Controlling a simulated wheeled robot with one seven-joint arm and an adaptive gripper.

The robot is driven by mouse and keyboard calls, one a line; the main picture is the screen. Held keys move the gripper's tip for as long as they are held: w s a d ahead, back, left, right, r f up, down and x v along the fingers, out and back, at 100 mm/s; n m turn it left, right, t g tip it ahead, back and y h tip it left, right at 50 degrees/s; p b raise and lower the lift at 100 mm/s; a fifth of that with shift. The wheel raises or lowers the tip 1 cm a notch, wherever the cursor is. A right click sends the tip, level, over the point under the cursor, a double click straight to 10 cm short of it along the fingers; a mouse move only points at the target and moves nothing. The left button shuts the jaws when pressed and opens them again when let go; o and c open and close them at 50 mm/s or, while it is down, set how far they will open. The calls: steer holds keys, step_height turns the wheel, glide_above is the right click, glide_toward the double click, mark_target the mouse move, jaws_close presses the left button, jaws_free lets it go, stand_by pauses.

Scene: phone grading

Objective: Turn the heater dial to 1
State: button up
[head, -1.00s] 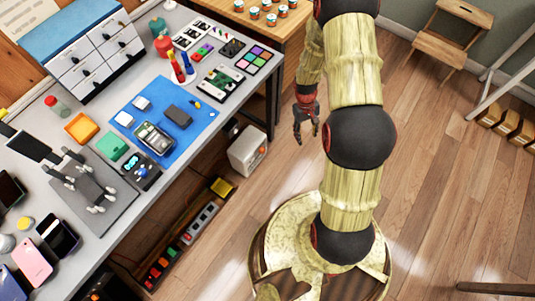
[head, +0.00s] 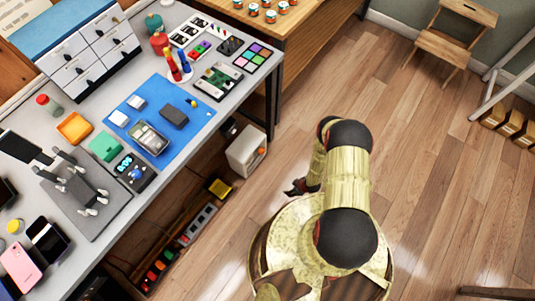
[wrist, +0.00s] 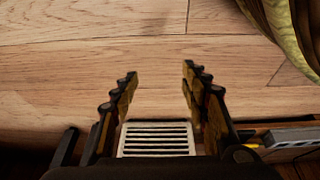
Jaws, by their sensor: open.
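The heater (head: 240,152) is a small white box on the floor beside the workbench. A small orange spot on its right face looks like the dial (head: 262,151); its setting is too small to read. In the wrist view the heater's slatted grille (wrist: 156,139) shows low in the picture, between and beyond my fingers, and the dial cannot be made out. My gripper (wrist: 159,78) is open with nothing between its fingertips. In the head view my gripper (head: 298,187) is low, right of and below the heater, apart from it, and partly hidden by my arm.
The workbench (head: 190,145) stands left of the heater, with phones and tools on top. A wooden table (head: 290,30) stands behind. The wooden floor right of the heater is clear.

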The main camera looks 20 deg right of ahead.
steer(key=a+t, duration=0.1)
steer(key=w+a+f+n+t, duration=0.1)
steer(key=a+f+n+y, duration=0.1)
steer(key=shift+w+a+t, duration=0.25)
steer(key=shift+a+t, duration=0.1)
steer(key=shift+t, duration=0.05)
steer(key=w+r+n+t, duration=0.1)
steer(key=w+t, duration=0.1)
steer(key=w, duration=0.1)
steer(key=n+t+y, duration=0.3)
steer(key=n+t, duration=0.1)
steer(key=t, duration=0.1)
glide_toward(262, 151)
steer(key=f, duration=0.2)
steer(key=b+x, duration=0.2)
steer(key=x, duration=0.5)
steer(key=shift+w+b, duration=0.4)
steer(key=shift+d, duration=0.1)
steer(key=c, duration=0.3)
steer(key=c, duration=0.7)
steer(key=shift+c, duration=0.6)
